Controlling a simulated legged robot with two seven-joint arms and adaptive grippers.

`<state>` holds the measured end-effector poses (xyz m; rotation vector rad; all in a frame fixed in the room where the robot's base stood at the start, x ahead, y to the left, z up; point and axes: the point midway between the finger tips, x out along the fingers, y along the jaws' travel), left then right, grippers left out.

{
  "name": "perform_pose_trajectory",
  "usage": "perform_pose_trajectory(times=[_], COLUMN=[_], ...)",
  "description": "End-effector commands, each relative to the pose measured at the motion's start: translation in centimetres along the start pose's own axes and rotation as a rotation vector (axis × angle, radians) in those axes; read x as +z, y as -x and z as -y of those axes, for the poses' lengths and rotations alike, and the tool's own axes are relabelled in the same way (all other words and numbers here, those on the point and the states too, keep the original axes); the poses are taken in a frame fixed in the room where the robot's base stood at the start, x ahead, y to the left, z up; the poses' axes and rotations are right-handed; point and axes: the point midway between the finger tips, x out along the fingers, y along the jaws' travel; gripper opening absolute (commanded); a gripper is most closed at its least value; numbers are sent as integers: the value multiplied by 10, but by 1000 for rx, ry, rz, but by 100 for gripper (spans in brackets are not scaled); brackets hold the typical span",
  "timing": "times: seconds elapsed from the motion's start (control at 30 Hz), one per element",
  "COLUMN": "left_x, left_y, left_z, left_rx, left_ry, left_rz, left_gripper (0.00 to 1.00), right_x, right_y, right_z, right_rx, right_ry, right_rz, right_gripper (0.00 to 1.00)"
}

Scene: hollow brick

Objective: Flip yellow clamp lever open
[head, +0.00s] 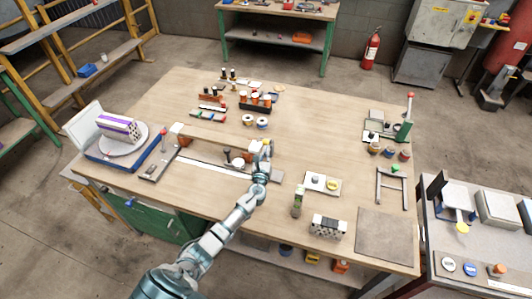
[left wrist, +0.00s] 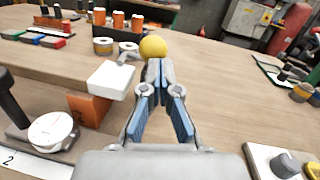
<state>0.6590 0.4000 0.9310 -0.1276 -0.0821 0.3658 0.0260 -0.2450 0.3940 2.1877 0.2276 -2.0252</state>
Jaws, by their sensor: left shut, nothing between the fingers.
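The clamp lever shows in the left wrist view as a round yellow knob (left wrist: 153,47) just beyond my left fingertips. The fingertips overlap its lower edge in the picture; I cannot tell whether they touch it. A white block (left wrist: 110,78) and an orange-brown block (left wrist: 90,108) stand to the left of the fingers. My left gripper (left wrist: 158,68) is shut and empty. In the head view, my left gripper (head: 265,150) is over the middle of the workbench, at the right end of a long fixture, and hides much of the clamp.
A dial gauge (left wrist: 52,132) on a dark stand is left of the gripper. Bottles in a black rack (head: 256,101) stand farther back on the wooden workbench (head: 330,130). A white plate with knobs (head: 322,183) lies to the right. Bare wood lies between.

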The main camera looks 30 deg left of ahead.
Motion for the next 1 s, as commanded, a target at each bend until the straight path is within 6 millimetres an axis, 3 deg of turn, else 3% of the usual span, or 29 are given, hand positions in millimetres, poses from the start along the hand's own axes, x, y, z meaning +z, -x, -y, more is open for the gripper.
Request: perform_pose_trajectory(times=[0.27,0.7,1.0], left_x=[12,37,51], left_y=[-4,-20,-40], left_z=[1,7,12], left_rx=[7,21,20], left_ry=[-3,-21,-20], left_rz=[-31,-135,-133], left_gripper=[0,0,0], right_x=[-4,-12,-13], right_y=[20,72,79], right_z=[0,-2,-2], right_rx=[0,1,1], right_ry=[-1,0,0], right_rz=[-5,-11,-12], right_gripper=[40,40,40])
